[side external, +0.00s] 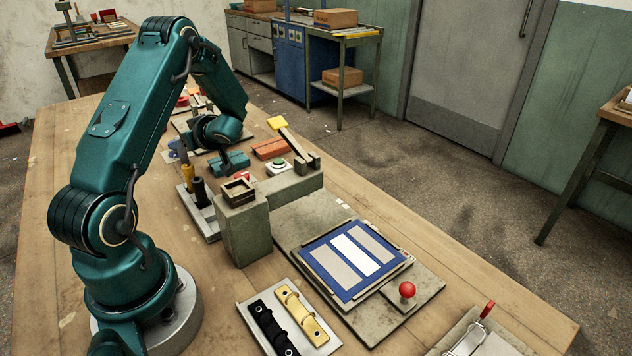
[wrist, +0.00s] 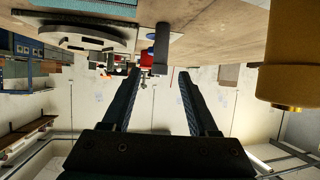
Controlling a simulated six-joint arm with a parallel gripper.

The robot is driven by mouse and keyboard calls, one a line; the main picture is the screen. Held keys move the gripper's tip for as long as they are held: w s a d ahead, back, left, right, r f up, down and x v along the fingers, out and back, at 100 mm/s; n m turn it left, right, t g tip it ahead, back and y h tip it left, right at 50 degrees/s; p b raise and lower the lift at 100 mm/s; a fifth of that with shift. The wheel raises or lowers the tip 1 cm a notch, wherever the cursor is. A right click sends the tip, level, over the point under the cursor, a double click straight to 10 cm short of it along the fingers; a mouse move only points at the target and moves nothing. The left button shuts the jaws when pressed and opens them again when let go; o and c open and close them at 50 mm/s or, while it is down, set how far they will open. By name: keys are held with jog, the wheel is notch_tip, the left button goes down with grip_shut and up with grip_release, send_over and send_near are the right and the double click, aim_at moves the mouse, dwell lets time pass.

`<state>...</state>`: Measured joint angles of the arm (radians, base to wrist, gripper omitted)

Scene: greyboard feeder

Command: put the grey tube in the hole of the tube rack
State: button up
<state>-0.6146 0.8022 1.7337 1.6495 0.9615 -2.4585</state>
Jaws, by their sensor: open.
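The wrist view is upside down, with the table along its top. My gripper (wrist: 160,75) shows there as two dark fingers, spread apart with nothing between them. A dark grey upright cylinder (wrist: 161,46), likely the grey tube, stands on the table in line with the gap, beyond the fingertips. In the side view my gripper is low over the far part of the table, beyond the block-shaped post, and its fingertips are hard to make out. I cannot clearly pick out the grey tube or the tube rack in the side view.
A yellow handle (wrist: 289,55) is close at the right of the wrist view; it stands beside a black one (side external: 200,190) in the side view. A grey-green post (side external: 243,228), a blue panel (side external: 313,247) and a red knob (side external: 407,290) are nearer.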

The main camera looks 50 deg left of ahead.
jog(key=v, duration=0.5)
jog(key=shift+w+d+r, duration=0.1)
jog(key=shift+d+r, duration=0.05)
jog(key=shift+d, duration=0.2)
jog(key=shift+o, duration=0.4)
jog(key=shift+d+r, duration=0.15)
jog(key=shift+d, duration=0.2)
